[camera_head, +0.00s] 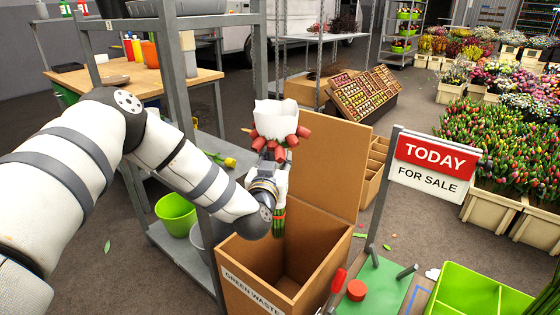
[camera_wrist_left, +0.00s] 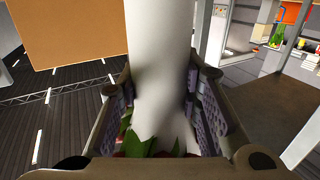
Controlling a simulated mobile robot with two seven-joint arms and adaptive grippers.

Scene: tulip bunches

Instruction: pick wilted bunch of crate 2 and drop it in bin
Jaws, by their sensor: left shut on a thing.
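My left gripper (camera_head: 268,172) is shut on a tulip bunch with a white paper wrap (camera_head: 275,118) and several red heads around the wrap's lower edge. Green stems (camera_head: 279,222) show below the gripper. In the left wrist view the white wrap (camera_wrist_left: 157,60) stands between both finger pads, with green leaves and some red at its base. The bin, an open cardboard box marked GREEN WASTE (camera_head: 252,288), stands below, its back flap raised. The held bunch is above the box opening, apart from its floor. I cannot tell which crate is crate 2. My right gripper is not in view.
A grey metal rack (camera_head: 178,80) stands left of the box, with a lime pot (camera_head: 176,214) on its lower shelf. A TODAY FOR SALE sign (camera_head: 432,164) stands to the right. A green mat (camera_head: 376,287) and a lime divided tray (camera_head: 470,295) lie front right.

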